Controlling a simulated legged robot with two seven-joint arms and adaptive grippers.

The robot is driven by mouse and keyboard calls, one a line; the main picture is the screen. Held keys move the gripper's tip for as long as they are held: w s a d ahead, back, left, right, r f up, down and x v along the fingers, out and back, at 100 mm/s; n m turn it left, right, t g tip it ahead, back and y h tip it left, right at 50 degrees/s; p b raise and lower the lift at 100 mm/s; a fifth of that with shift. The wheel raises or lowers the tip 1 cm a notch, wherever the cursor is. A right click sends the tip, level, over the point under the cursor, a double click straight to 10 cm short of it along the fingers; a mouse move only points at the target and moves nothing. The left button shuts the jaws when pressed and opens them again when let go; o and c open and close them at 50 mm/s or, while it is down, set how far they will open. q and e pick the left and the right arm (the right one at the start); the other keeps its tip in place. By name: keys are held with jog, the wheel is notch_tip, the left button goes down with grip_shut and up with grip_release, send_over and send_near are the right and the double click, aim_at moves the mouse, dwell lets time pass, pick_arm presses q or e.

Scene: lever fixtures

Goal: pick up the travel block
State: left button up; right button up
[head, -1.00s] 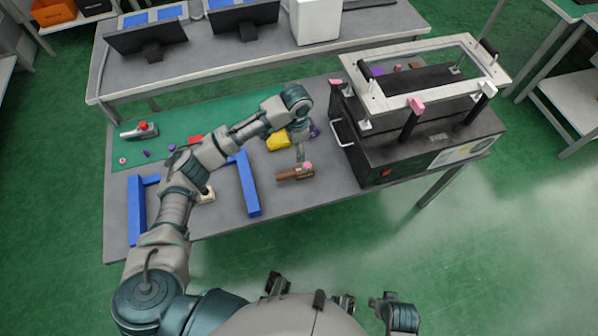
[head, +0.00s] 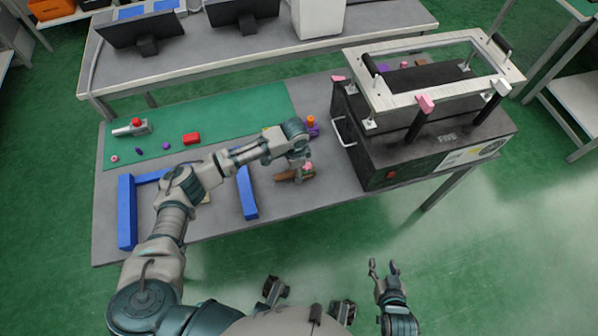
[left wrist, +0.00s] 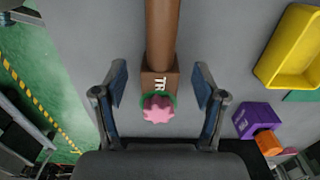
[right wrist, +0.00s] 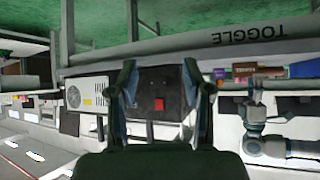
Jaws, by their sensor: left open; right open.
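The likely travel block is a brown bar (head: 286,177) with a pink lobed knob, lying on the grey table. In the left wrist view the block (left wrist: 160,82) shows the white letters "TR", with the knob (left wrist: 158,108) near its end. My left gripper (left wrist: 160,84) is open, its two fingers apart on either side of the lettered end. I cannot tell how far above the block the fingers are. My right gripper (head: 384,266) is open and empty, in front of the table.
A black machine (head: 420,150) with a raised pale frame stands right of the block. A purple block with an orange top (head: 311,125) and a yellow tray (left wrist: 292,50) are near my left gripper. Blue bars (head: 127,212) and a red block (head: 191,139) lie left.

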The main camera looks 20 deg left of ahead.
pick_arm(q)
notch_tip(320, 180, down, 2)
jog(key=shift+f+b, duration=0.25)
jog(key=shift+b, duration=0.05)
jog(key=shift+f, duration=0.1)
jog(key=c, duration=1.3)
jog(key=shift+c, duration=0.2)
pick_arm(e)
jog(key=shift+w+a+r+t+y, duration=0.15)
jog(key=shift+w+a+r+t, duration=0.1)
jog(key=shift+w+r+t, duration=0.3)
jog(key=shift+w+a+r+t+y, duration=0.15)
jog(key=shift+w+a+r+t, duration=0.15)
jog(key=shift+w, duration=0.35)
